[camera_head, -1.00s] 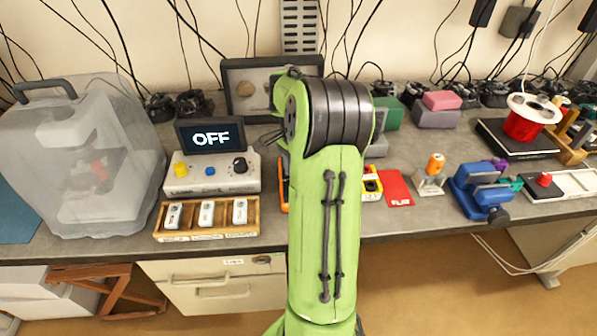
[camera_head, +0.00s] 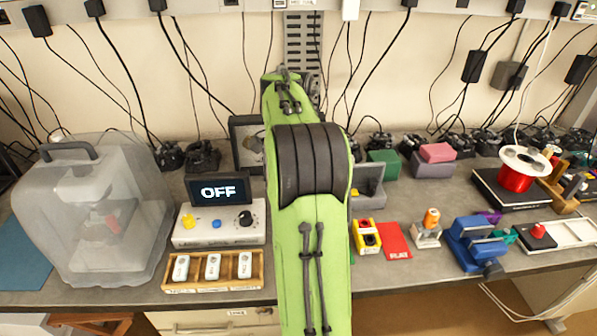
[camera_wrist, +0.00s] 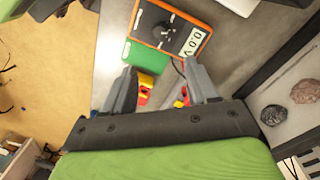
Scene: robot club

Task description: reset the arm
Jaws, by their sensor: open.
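My green arm rises through the middle of the head view and hides part of the bench behind it; the gripper itself is hidden there. In the wrist view my gripper (camera_wrist: 163,85) is open, its two grey fingers apart with nothing held between them. Beyond the fingertips are a yellow and red block (camera_wrist: 145,88), a green card (camera_wrist: 140,66) and an orange-framed device (camera_wrist: 165,28) with a black knob and a "0.0" display. The yellow and red block also shows in the head view (camera_head: 366,236), just right of my arm.
A display reading OFF (camera_head: 218,191) stands on a control box (camera_head: 218,232), behind a wooden tray (camera_head: 170,285). A clear case (camera_head: 95,220) stands at left. A framed panel (camera_wrist: 290,100) is close by my gripper.

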